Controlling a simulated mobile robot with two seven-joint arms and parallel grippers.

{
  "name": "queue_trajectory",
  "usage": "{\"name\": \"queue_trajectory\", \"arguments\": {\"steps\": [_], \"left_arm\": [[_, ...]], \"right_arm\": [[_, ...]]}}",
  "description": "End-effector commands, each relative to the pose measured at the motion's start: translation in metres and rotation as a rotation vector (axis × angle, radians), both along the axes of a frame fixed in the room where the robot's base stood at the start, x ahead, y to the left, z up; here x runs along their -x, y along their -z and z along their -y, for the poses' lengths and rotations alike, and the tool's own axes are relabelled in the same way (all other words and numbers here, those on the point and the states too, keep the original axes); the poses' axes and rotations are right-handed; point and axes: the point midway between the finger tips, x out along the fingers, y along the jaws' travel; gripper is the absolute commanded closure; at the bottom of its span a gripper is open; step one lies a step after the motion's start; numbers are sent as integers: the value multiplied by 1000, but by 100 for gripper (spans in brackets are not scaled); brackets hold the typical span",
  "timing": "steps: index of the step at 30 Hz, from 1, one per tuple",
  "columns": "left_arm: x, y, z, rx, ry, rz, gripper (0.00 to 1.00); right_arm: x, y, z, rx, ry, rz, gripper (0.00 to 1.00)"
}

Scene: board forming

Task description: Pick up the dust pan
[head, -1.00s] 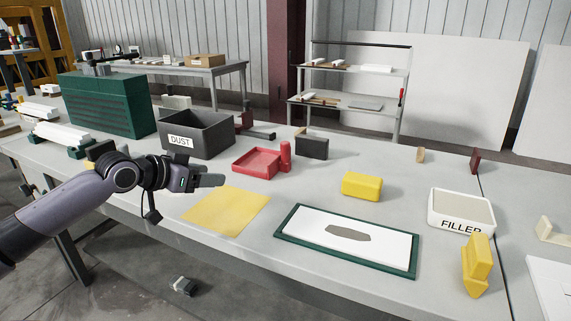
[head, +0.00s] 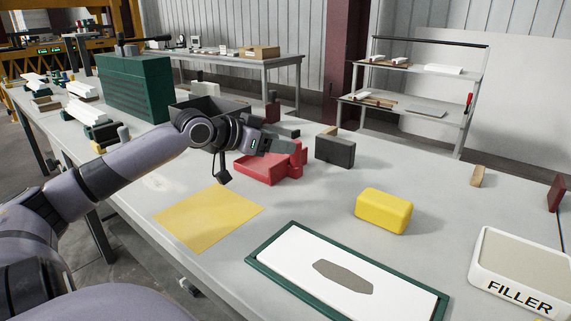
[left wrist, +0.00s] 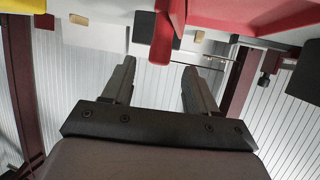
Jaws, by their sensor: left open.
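The red dust pan (head: 258,170) sits on the grey table, its open tray to the left and its short upright handle (head: 298,157) at the right end. My left gripper (head: 284,146) reaches over the tray from the left, fingers pointing toward the handle, and hides part of the pan. In the left wrist view the fingers (left wrist: 158,66) are spread and empty. There the red handle (left wrist: 162,38) shows in line with the gap, at about the fingertips; I cannot tell whether it is between them. The pan's body (left wrist: 255,14) fills the top right.
A dark bin (head: 190,107) stands behind my left wrist. A dark block (head: 334,149) stands close right of the pan. A yellow sheet (head: 208,218), a yellow block (head: 384,210), a green-framed board (head: 300,262) and a FILLER tray (head: 484,274) lie nearer. Table between them is clear.

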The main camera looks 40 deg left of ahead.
Motion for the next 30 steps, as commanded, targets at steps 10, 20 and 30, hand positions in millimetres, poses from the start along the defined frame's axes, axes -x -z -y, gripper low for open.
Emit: {"name": "queue_trajectory", "arguments": {"steps": [10,20,30], "left_arm": [[-11,4,1,-2,-2,0,42],[-20,6,2,1,-4,2,42],[-39,11,6,2,-2,4,42]], "right_arm": [[7,4,-2,-5,4,-18,57],[5,-1,-2,-5,5,-12,57],[4,-5,0,1,6,-7,57]]}}
